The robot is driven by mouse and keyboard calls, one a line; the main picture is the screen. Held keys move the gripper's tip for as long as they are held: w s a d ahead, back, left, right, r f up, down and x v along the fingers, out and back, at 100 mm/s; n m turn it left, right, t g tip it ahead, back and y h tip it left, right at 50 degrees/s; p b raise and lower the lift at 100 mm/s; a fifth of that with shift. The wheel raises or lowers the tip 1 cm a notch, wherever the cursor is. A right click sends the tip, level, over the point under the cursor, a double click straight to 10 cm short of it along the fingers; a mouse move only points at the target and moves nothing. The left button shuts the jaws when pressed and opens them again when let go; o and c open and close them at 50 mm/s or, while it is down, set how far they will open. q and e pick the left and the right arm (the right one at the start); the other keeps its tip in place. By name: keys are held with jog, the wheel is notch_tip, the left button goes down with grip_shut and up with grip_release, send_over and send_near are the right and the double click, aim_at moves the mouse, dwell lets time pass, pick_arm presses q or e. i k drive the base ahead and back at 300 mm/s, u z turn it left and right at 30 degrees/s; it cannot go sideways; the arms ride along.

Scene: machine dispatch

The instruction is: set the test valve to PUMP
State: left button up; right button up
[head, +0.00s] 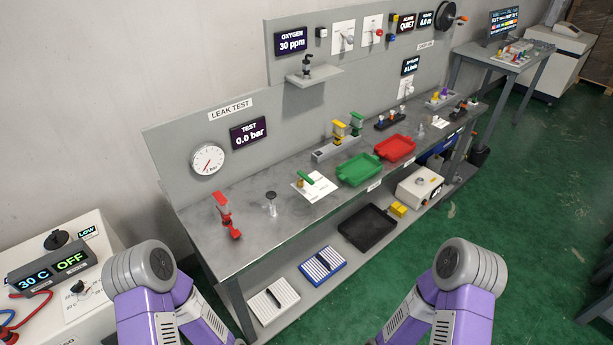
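A small valve with a green lever handle (307,178) and a brass-coloured body sits on a white label plate (313,188) on the grey bench, below the LEAK TEST panel. It looks like the test valve, but its position marks are too small to read. The lever slants across the plate. The TEST display (249,133) reads 0.0 bar, and a round dial gauge (208,160) is left of it. Both my purple forearms show at the bottom, in front of the bench, but neither gripper is in view.
A red clamp-like device (228,216) and a dark-topped post (271,204) stand left of the valve. A green tray (360,171) and red tray (396,149) lie to the right. A heater box (62,266) stands at lower left.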

aim_at(301, 174)
jog(key=z, duration=1.35)
jog(key=i, duration=1.45)
jog(key=u, duration=2.95)
